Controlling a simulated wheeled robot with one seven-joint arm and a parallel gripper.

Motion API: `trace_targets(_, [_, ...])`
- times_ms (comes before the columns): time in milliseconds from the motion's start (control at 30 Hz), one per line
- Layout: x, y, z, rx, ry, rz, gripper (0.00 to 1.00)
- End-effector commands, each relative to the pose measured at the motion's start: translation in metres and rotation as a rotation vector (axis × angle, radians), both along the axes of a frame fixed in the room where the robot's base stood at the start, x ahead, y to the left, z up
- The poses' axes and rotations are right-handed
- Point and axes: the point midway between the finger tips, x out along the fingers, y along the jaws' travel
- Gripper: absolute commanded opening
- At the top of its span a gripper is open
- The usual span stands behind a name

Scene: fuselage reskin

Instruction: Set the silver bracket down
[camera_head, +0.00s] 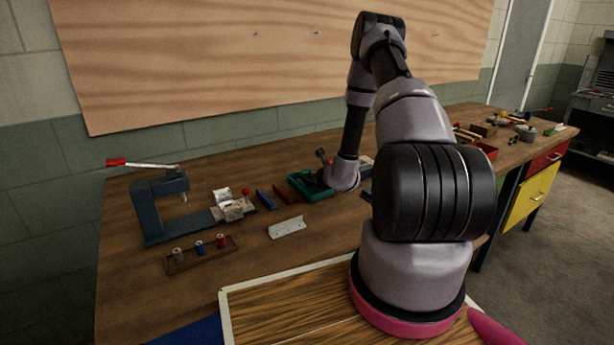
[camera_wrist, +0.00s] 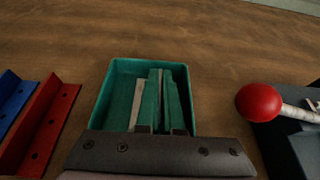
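A silver bracket (camera_head: 287,227), a pale angle strip, lies on the bench in front of the red and blue brackets, apart from my gripper. Inside the tray are green strips (camera_wrist: 171,100) and a paler strip (camera_wrist: 138,103). The two dark fingertips sit low in the wrist view near these strips. Whether they grip a strip is unclear. The fingertips do not show in the head view.
A red bracket (camera_wrist: 40,125) and a blue bracket (camera_wrist: 14,103) lie left of the tray. A red-knobbed lever (camera_wrist: 259,102) stands right of it. A blue-grey press (camera_head: 162,205) and a small rack (camera_head: 202,254) are at the bench's left. Bare bench surrounds the silver bracket.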

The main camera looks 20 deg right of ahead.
Motion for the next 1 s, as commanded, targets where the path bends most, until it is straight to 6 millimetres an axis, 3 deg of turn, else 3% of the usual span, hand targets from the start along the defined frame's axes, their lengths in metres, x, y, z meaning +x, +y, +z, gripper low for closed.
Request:
trace_targets(100, [0.000,0.000,-0.003,0.000,0.000,0.000,0.00])
trace_targets(200, [0.000,0.000,-0.003,0.000,0.000,0.000,0.34])
trace_targets(633, [-0.005,-0.001,0.002,0.000,0.001,0.000,0.34])
trace_targets(1000, [-0.073,-0.015,0.031,-0.001,0.002,-0.001,0.34])
